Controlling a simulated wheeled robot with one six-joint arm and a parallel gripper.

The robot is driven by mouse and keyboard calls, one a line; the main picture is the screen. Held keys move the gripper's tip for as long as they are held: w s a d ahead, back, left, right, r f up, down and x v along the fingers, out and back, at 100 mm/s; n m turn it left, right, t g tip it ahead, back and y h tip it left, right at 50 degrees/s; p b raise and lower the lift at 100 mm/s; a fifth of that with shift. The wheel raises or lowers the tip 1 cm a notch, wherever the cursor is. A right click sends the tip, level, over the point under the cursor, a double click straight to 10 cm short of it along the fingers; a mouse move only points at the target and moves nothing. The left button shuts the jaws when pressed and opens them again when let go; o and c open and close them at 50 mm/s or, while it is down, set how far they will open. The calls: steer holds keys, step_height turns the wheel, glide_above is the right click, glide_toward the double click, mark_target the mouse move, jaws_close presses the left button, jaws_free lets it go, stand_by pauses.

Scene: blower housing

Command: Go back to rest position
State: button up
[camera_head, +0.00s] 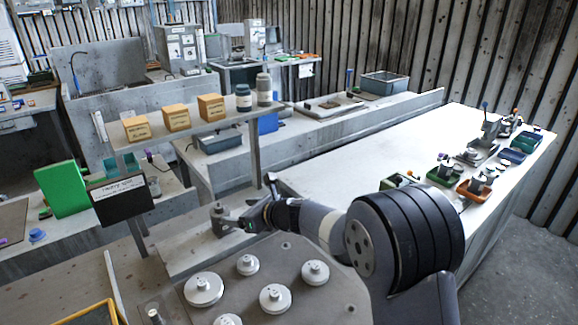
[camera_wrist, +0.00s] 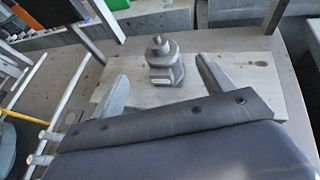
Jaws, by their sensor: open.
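My gripper (camera_head: 235,222) is at the end of my arm, low over a pale flat board in the middle of the head view. In the wrist view its two fingers (camera_wrist: 163,84) stand wide apart, with nothing between them that I can see held. A grey stepped metal part (camera_wrist: 164,64) stands upright on the board (camera_wrist: 135,85), just beyond the fingertips and nearer the right finger. The same part shows in the head view (camera_head: 217,221), just left of the fingertips. Whether a finger touches it I cannot tell.
A grey plate (camera_head: 330,285) with several round knobbed discs lies below my arm. A shelf (camera_head: 190,127) with orange boxes and bottles rises behind the gripper. A long white table (camera_head: 330,180) holds small coloured trays at right. A green panel (camera_head: 62,189) stands left.

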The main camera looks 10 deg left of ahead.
mark_target(216, 209)
steer(key=shift+a, duration=0.1)
steer(key=p+x, duration=0.3)
steer(key=x, duration=0.9)
